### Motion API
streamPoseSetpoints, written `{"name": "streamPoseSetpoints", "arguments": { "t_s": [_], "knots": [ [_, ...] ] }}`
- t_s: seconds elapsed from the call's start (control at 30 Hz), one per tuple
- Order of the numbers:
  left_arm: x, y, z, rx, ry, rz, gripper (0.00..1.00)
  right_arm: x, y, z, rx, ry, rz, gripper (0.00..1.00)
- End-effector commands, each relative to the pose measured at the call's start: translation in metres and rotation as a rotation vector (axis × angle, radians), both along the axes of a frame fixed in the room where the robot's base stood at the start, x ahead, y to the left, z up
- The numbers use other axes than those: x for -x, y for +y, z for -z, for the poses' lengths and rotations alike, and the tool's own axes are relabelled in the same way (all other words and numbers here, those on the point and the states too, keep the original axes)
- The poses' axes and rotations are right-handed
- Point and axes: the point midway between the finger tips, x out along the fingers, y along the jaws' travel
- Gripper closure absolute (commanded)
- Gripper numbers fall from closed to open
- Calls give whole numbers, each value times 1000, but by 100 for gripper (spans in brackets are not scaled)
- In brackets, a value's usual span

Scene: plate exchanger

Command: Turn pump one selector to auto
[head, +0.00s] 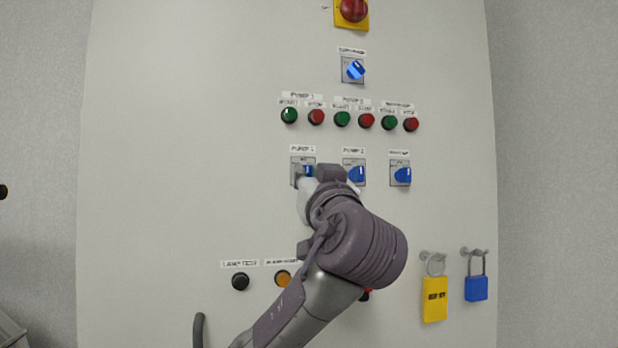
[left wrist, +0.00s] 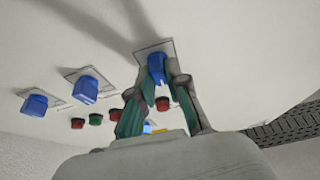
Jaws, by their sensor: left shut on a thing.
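The pump one selector (head: 308,170) is a blue knob on a grey square plate under the "PUMP 1" label, on the pale panel (head: 180,130). My left gripper (head: 305,183) is at this knob, with my wrist hiding part of it in the head view. In the left wrist view the blue knob (left wrist: 156,66) sits between the two fingers of my left gripper (left wrist: 160,78), which is shut on it. The direction the knob points is hard to tell. My right gripper is not in view.
The pump two selector (head: 357,174) and another blue selector (head: 402,175) are close on the right. A row of green and red buttons (head: 342,119) runs above. A yellow tag (head: 435,299) and a blue padlock (head: 476,288) hang lower right.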

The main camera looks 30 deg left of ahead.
Motion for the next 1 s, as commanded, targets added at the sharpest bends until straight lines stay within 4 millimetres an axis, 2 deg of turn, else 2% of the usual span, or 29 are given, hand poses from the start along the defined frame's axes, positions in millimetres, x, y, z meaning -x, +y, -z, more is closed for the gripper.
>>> {"name": "streamPoseSetpoints", "arguments": {
  "t_s": [0.5, 1.0],
  "knots": [
    [1, 1, 3, -215, 254, 3, 100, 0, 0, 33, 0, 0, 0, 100],
    [2, 2, -1, -448, 524, 3, 100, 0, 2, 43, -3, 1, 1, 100]
  ]
}}
